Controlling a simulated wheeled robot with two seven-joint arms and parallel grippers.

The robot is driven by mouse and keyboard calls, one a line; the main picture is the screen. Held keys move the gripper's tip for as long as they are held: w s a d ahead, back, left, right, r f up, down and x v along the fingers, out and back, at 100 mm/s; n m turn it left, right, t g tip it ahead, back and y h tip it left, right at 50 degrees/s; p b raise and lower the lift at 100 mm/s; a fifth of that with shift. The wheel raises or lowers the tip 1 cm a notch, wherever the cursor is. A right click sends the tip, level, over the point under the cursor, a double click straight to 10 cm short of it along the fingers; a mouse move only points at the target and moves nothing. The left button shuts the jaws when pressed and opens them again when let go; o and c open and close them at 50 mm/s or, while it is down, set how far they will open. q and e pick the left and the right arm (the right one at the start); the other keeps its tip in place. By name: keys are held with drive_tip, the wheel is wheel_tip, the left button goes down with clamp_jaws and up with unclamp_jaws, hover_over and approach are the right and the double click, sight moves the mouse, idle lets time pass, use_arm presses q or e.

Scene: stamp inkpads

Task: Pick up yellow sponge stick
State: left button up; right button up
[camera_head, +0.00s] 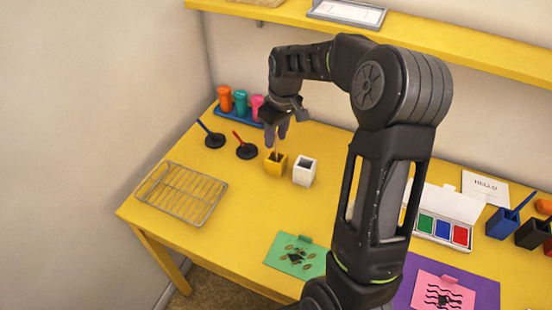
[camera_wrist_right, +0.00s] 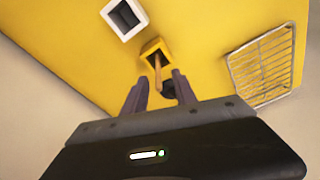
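The yellow sponge stick (camera_head: 276,149) stands in a small square yellow holder (camera_head: 274,169); only its brown shaft shows, and its lower end is hidden inside. My right gripper (camera_head: 277,133) is above the holder, pointing down. In the right wrist view the stick (camera_wrist_right: 158,74) rises from the holder (camera_wrist_right: 154,49) toward the space between my fingers (camera_wrist_right: 160,92). The fingers are apart, with gaps on both sides of the stick. My left gripper is out of view.
A white square holder (camera_head: 304,172) stands close to the right of the yellow one. A wire rack (camera_head: 182,194) lies at left front. A shelf (camera_head: 440,35) runs above.

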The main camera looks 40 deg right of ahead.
sight(276, 152)
drive_tip(key=f, duration=0.4)
drive_tip(key=shift+w+p, duration=0.25)
drive_tip(key=shift+p, duration=0.05)
clamp_jaws()
idle(0.4)
